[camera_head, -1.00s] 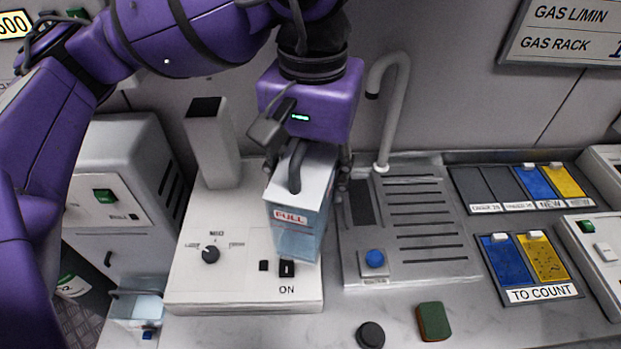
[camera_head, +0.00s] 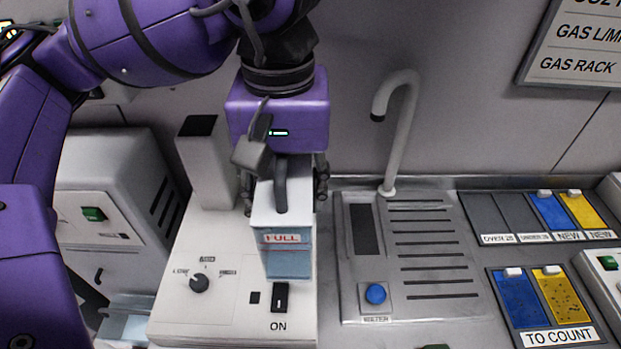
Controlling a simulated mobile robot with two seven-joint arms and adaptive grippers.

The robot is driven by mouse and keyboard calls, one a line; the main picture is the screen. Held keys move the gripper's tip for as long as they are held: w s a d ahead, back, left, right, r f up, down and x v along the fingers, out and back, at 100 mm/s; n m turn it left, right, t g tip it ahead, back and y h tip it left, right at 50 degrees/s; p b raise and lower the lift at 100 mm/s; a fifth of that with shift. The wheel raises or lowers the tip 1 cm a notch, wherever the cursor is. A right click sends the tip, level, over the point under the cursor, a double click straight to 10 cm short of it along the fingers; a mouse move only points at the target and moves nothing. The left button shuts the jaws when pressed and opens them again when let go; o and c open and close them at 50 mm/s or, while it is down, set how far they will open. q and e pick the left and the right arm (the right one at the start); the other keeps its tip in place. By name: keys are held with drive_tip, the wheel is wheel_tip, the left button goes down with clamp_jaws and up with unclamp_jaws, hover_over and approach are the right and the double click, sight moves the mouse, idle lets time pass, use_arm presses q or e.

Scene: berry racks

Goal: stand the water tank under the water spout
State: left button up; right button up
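The water tank (camera_head: 286,262), a white-topped box with a FULL label and a clear bluish lower part, is upright over the right part of a white machine with a dial and an ON switch. My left gripper (camera_head: 281,185) is around the tank's dark top handle and appears shut on it. Whether the tank touches the machine is unclear. The water spout (camera_head: 404,120), a grey hooked pipe, rises to the right, behind a grooved drain plate (camera_head: 430,245) with a blue button (camera_head: 375,293). The area under the spout is empty. My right gripper is out of view.
The white machine (camera_head: 215,300) has a tall block (camera_head: 206,165) at its back left. Blue and yellow card trays (camera_head: 540,305) lie right of the drain plate. A grey cabinet (camera_head: 105,190) stands left. A wall sign hangs at upper right.

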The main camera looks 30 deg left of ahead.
use_arm(q)
drive_tip(key=w+a+f, duration=0.2)
drive_tip(key=w, duration=0.1)
drive_tip(key=w+a+f, duration=0.1)
drive_tip(key=w+a, duration=0.1)
drive_tip(key=shift+w+f, duration=0.15)
drive_tip(key=shift+f, duration=0.1)
drive_tip(key=shift+w+a+f, duration=0.4)
drive_tip(key=shift+w+f, duration=0.15)
drive_tip(key=shift+f, duration=0.85)
drive_tip(key=shift+w+a+f, duration=0.4)
drive_tip(key=shift+w+f, duration=0.2)
drive_tip(key=shift+f, duration=0.75)
drive_tip(key=shift+w+a+f, duration=0.4)
drive_tip(key=shift+w+f, duration=0.15)
drive_tip(key=shift+f, duration=0.85)
drive_tip(key=o, duration=1.4)
drive_tip(key=shift+c, duration=0.2)
